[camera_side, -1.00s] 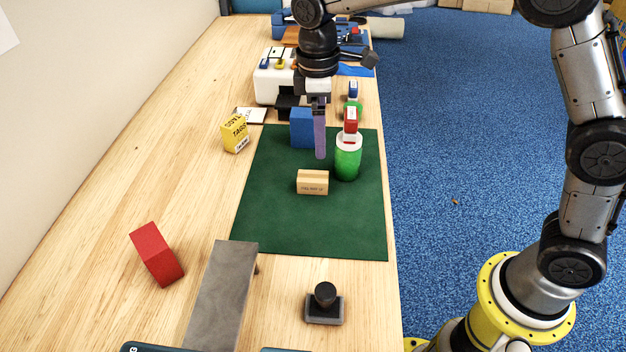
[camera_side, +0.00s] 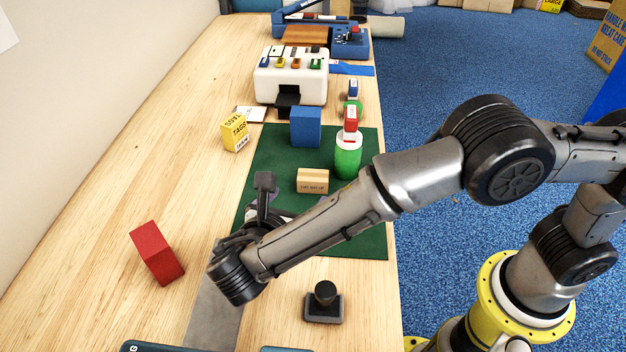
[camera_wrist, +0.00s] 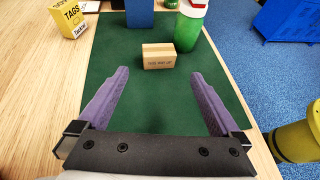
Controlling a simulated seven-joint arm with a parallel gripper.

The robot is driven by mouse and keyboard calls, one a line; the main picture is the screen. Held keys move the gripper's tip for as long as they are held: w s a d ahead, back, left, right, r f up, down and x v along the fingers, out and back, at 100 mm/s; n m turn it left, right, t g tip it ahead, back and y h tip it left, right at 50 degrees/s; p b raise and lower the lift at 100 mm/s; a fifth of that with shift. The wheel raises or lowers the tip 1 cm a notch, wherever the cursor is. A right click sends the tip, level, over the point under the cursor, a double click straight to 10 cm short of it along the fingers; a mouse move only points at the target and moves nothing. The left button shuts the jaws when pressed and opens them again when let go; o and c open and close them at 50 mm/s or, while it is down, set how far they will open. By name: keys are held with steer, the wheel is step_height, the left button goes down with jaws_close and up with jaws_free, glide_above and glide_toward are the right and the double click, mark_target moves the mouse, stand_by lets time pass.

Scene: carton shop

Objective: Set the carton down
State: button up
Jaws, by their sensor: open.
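The small tan carton (camera_side: 312,181) sits on the green mat (camera_side: 350,239), its printed side facing the side camera. In the wrist view the carton (camera_wrist: 158,56) stands on the mat beyond my fingertips, between their lines and apart from both. My gripper (camera_wrist: 158,84) is open, with two purple fingers spread wide and nothing between them. In the side view my wrist and forearm cover the near left part of the mat, and the fingers are mostly hidden there.
A green bottle with a white and red top (camera_side: 348,155) and a blue box (camera_side: 305,127) stand behind the carton. A yellow tags box (camera_side: 235,132), a red block (camera_side: 156,253) and a black stamp (camera_side: 324,303) stand off the mat. A grey plate (camera_side: 211,317) lies under my arm.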

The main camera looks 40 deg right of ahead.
mark_target(314, 171)
steer(key=x, duration=1.3)
steer(key=shift+w+d, duration=0.1)
steer(key=c, duration=1.3)
steer(key=shift+o, duration=0.2)
steer(key=shift+r, duration=0.55)
step_height(314, 171, up, 2)
steer(key=shift+r, duration=0.2)
steer(key=s+d+r, duration=0.3)
steer(key=s+r, duration=0.6)
steer(key=s, duration=0.4)
steer(key=shift+s+d+r, duration=0.2)
steer(key=shift+d, duration=0.2)
